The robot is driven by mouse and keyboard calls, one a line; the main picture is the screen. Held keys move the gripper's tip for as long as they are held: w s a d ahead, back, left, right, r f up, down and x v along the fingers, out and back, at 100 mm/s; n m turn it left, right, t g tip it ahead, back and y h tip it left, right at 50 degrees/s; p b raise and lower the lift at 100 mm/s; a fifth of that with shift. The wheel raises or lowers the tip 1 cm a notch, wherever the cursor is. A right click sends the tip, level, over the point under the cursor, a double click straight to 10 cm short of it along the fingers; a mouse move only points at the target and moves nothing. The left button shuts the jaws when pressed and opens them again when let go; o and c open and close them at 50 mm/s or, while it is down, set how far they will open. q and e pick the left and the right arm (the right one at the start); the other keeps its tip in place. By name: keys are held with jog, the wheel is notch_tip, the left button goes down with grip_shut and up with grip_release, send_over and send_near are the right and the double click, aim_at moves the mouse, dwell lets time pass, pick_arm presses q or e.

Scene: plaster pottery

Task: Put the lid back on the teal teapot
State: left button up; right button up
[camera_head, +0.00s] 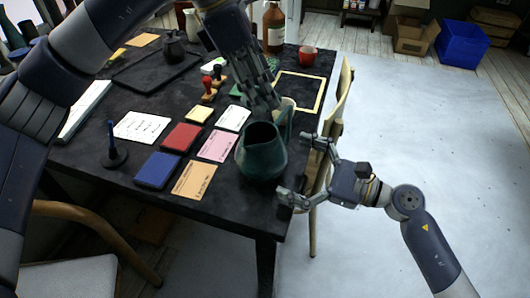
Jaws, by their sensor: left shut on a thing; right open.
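The teal teapot (261,157) stands upright near the right front corner of the dark table, its dark top opening uncovered. A teal handle-like part (289,122) rises at its upper right. My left gripper (266,108) reaches down from above, just behind the teapot's rim. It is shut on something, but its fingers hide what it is. I cannot make out the lid clearly. My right gripper (299,170) is open at the table's right edge, its fingers spread on the teapot's right side, pointing toward it. I cannot tell whether it touches.
Left of the teapot lie a pink card (218,146), an orange card (195,180), a blue pad (157,170) and a red pad (182,136). Stamps (208,87) stand farther back. A red mug (307,56) and brown bottle (273,28) are at the back. A chair (339,112) stands right.

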aim_at(269, 144)
jog(key=x, duration=0.7)
jog(key=shift+w+a, duration=0.1)
jog(key=shift+w, duration=0.05)
jog(key=c, duration=1.2)
pick_arm(q)
jog(key=shift+a+f, duration=0.1)
jog(key=shift+f, duration=2.25)
pick_arm(e)
jog(key=shift+o, duration=0.2)
pick_arm(q)
jog(key=shift+f, duration=0.1)
jog(key=shift+f, duration=0.75)
jog(key=shift+f, duration=0.7)
jog(key=o, duration=1.1)
jog(key=shift+o, duration=0.2)
